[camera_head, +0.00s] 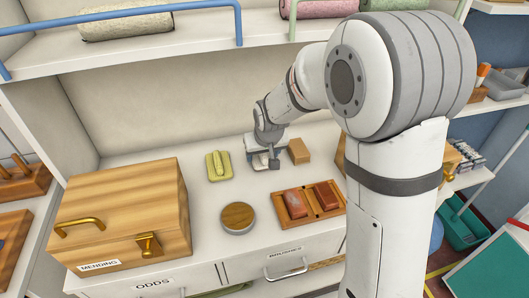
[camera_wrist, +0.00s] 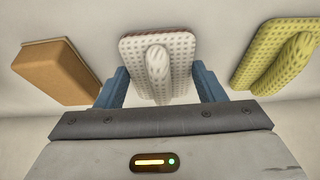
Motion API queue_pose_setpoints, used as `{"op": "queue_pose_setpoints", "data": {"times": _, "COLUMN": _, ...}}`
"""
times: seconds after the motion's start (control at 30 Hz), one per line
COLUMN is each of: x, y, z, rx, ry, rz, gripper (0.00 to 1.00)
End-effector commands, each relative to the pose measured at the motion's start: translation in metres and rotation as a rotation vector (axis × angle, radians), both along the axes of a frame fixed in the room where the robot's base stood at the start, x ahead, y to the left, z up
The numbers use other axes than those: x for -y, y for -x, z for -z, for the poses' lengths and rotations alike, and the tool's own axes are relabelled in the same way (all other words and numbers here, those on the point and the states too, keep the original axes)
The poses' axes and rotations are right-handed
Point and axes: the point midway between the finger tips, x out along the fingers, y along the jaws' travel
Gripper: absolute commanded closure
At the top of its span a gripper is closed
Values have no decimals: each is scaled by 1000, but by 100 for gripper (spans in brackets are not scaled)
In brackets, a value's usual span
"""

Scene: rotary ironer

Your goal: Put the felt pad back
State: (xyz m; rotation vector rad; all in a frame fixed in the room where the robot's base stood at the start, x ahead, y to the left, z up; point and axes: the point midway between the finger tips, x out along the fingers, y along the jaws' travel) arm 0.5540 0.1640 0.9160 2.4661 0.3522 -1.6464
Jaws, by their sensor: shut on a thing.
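The frames do not label either pad as felt. I cannot tell whether the held pad touches the counter.
A tan block (camera_head: 299,151) lies just right of my gripper. In front are a round wooden-topped tin (camera_head: 238,217) and a wooden tray (camera_head: 310,214) with two reddish-brown blocks. A wooden box (camera_head: 130,215) labelled MENDING stands left. A shelf (camera_head: 190,53) hangs above.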

Motion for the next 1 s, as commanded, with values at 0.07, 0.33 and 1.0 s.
{"op": "queue_pose_setpoints", "data": {"times": 0.07, "x": 0, "y": 0, "z": 0, "rx": 1, "ry": 0, "rz": 0, "gripper": 55}}
{"op": "queue_pose_setpoints", "data": {"times": 0.33, "x": 0, "y": 0, "z": 3, "rx": 0, "ry": 0, "rz": 1, "gripper": 35}}
{"op": "queue_pose_setpoints", "data": {"times": 1.0, "x": 2, "y": 4, "z": -14, "rx": 3, "ry": -1, "rz": 2, "gripper": 15}}
